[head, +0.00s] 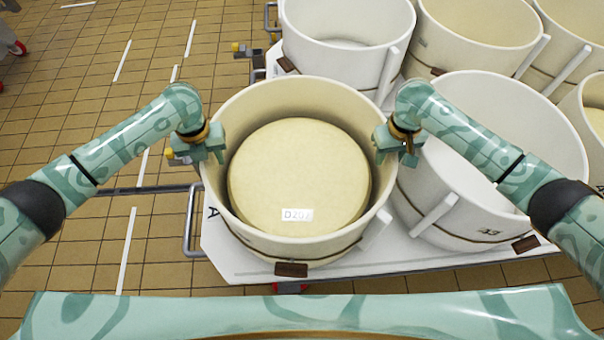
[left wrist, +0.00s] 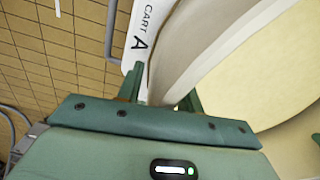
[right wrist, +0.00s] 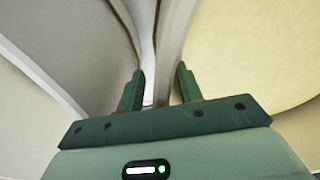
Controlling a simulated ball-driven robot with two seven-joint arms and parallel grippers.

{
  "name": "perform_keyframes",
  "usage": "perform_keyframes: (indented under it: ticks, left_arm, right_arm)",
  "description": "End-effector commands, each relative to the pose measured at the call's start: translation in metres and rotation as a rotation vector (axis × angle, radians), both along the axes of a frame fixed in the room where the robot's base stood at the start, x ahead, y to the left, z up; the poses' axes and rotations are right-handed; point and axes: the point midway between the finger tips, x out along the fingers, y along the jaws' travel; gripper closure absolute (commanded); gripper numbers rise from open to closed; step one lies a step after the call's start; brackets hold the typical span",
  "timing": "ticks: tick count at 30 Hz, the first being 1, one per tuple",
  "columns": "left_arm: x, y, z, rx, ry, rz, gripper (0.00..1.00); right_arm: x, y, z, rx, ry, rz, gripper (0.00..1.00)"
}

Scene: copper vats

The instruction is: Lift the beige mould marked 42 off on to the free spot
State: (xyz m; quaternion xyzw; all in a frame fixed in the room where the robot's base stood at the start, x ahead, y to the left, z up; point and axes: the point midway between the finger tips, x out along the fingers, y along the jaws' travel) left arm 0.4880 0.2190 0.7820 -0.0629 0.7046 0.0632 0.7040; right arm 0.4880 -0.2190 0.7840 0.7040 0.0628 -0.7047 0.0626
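A round beige mould (head: 250,225) stands upright on the white cart below me, holding a pale yellow cheese (head: 300,165) with a label that seems to start "D20". No 42 is readable on it. My left gripper (head: 205,150) is at the mould's left rim; in the left wrist view (left wrist: 165,88) its open fingers stand either side of the wall. My right gripper (head: 393,148) is at the right rim; in the right wrist view (right wrist: 160,78) its open fingers also straddle the wall, with gaps showing. I cannot make out which place is the free spot.
An empty mould (head: 520,110) with an unclear mark stands close on the right. Another empty mould (head: 345,20) is behind. More moulds fill the back right. The cart (head: 225,255), lettered A, has a grey handle (head: 190,222). Tiled floor (head: 60,130) lies open on the left.

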Motion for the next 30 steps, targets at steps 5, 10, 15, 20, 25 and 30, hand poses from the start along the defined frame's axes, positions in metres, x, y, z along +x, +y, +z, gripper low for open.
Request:
perform_keyframes:
  ticks: [5,10,15,20,25,30]
  left_arm:
    - [-0.0003,-0.0002,-0.0055,0.0,0.0,0.0,0.64]
    - [-0.0003,-0.0002,-0.0055,0.0,0.0,-0.001,0.64]
    - [-0.0001,-0.0003,-0.0052,0.0,0.0,0.0,0.97]
    - [-0.0001,-0.0002,-0.0051,-0.001,0.0,0.0,1.0]
    - [0.0,-0.0003,-0.005,-0.001,0.0,0.0,1.0]
    - [0.0,-0.0003,-0.0048,-0.001,0.0,0.0,1.0]
  right_arm:
    - [-0.0002,0.0001,-0.0055,0.0,0.0,0.001,0.64]
    - [-0.0002,0.0,-0.0055,0.0,0.0,0.001,0.64]
    - [-0.0001,-0.0001,-0.0053,0.0,0.0,0.001,0.97]
    - [-0.0001,-0.0001,-0.0051,0.0,0.0,0.001,1.0]
    - [0.0,-0.0002,-0.005,0.0,0.0,0.0,1.0]
    - [0.0001,-0.0002,-0.0048,0.0,0.0,0.0,1.0]
